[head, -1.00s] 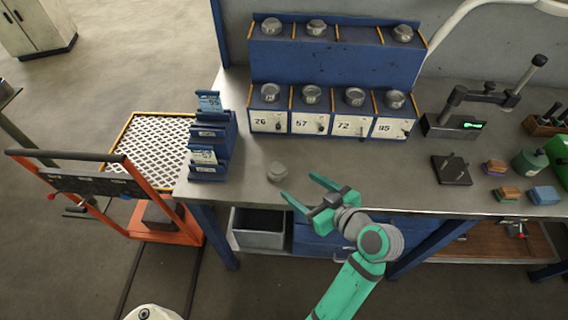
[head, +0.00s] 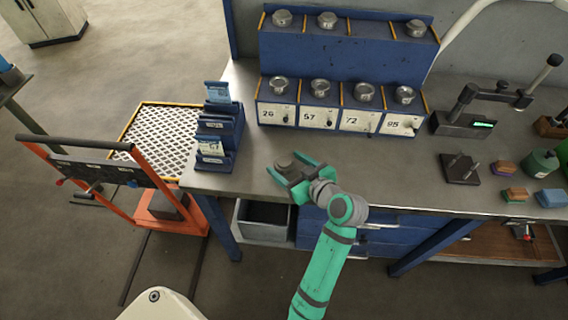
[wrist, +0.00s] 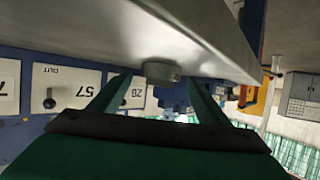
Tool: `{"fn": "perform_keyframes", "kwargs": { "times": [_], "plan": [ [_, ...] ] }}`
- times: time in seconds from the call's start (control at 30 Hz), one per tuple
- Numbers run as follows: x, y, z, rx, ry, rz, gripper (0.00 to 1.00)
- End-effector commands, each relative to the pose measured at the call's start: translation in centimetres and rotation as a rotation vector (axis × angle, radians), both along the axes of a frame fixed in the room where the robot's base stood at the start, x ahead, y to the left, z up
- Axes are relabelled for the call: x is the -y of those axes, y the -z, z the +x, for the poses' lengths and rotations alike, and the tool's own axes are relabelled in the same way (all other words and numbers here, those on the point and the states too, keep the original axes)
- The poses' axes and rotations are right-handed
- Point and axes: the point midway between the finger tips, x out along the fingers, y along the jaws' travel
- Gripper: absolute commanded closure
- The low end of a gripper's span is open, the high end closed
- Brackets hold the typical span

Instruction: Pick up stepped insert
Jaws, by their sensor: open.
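The stepped insert (head: 285,160) is a small round grey metal piece on the bench top, near its front edge and to the right of the blue card holder. It also shows in the wrist view (wrist: 161,72), where the picture is upside down. My gripper (head: 287,166) is open at the insert, with its green fingers pointing toward it. In the wrist view the insert appears between and just beyond the fingertips (wrist: 160,87). I cannot tell whether either finger touches it. Its lower part in the head view is partly hidden by the gripper.
The blue rack (head: 346,62) behind holds several similar metal pieces above bins labelled 26, 57, 72 and 95. The blue card holder (head: 217,140) stands left. A dark plate (head: 460,168) and a gauge stand (head: 470,122) are right. The bench between is clear.

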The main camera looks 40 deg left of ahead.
Motion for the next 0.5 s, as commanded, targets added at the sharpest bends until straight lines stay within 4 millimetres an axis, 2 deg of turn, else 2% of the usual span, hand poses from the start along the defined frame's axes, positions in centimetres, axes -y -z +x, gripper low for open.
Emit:
{"fn": "perform_keyframes", "kwargs": {
  "times": [0.2,0.27,0.4,0.5],
  "plan": [
    [-0.07,0.05,0.04,0.0,0.001,0.0,0.3],
    [-0.06,0.05,0.04,0.0,0.0,0.0,0.42],
    [-0.05,0.05,0.03,0.0,0.0,0.0,0.76],
    [-0.05,-0.08,0.05,0.002,0.001,0.002,0.95]
  ]
}}
